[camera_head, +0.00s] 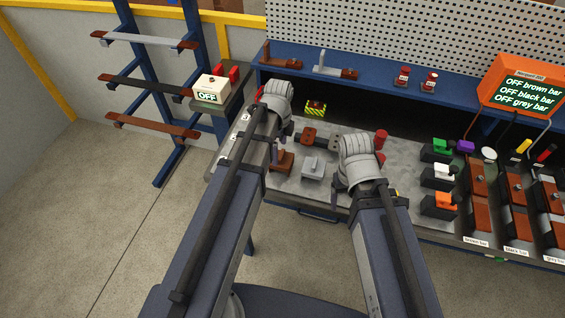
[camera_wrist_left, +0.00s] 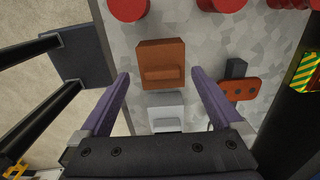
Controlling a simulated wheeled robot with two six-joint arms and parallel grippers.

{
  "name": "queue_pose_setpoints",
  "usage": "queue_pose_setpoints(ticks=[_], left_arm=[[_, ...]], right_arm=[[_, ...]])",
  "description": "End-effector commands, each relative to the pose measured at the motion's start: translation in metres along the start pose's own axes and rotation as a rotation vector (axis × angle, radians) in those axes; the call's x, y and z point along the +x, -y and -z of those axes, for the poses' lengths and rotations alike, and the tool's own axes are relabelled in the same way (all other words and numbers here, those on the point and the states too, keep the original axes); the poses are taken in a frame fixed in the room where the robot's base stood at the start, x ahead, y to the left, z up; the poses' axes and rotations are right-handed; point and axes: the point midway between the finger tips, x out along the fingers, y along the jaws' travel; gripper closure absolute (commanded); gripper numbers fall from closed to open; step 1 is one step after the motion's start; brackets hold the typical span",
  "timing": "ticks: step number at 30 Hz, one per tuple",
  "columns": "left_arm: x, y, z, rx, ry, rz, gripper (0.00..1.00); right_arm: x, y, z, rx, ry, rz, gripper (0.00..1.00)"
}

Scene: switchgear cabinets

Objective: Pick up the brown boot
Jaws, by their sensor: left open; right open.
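The brown boot (camera_head: 281,161) is a small stepped brown block on the grey speckled worktop. In the left wrist view the brown boot (camera_wrist_left: 161,62) lies ahead of and between the two purple fingers, with gaps on both sides. My left gripper (camera_wrist_left: 160,75) is open and empty; in the head view it (camera_head: 282,134) is above and beside the boot, its fingers partly hidden by its wrist. My right gripper (camera_head: 342,184) is to the right over the worktop's front part; its fingertips are mostly hidden behind its wrist.
A grey boot (camera_head: 313,168) is beside the brown one. A brown-and-black tool (camera_head: 318,137) and a yellow-green striped block (camera_head: 315,108) lie behind. Red cylinders (camera_wrist_left: 128,8) stand near the brown boot. Colored-handled parts and labelled bars (camera_head: 478,208) fill the right side.

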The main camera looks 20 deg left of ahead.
Motion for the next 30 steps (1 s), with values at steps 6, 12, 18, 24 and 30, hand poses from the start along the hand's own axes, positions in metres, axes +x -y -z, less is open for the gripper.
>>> queue_pose_setpoints(ticks=[6,12,18,24,30], left_arm=[[0.009,0.001,0.002,0.000,0.000,0.000,0.00],[0.033,0.003,0.006,0.000,0.000,0.000,0.00],[0.052,0.003,0.006,0.000,0.000,0.000,0.00],[0.051,0.003,0.006,0.000,0.000,0.000,0.00],[0.051,0.003,0.006,0.000,0.000,0.000,0.15]], right_arm=[[0.009,0.001,0.001,0.000,0.000,0.000,0.23],[0.033,0.003,0.002,0.001,0.000,0.000,0.23],[0.052,0.005,0.003,0.002,0.000,0.000,0.23],[0.050,0.005,0.003,0.002,0.000,0.000,0.23],[0.050,0.005,0.003,0.002,0.000,0.000,0.23]])
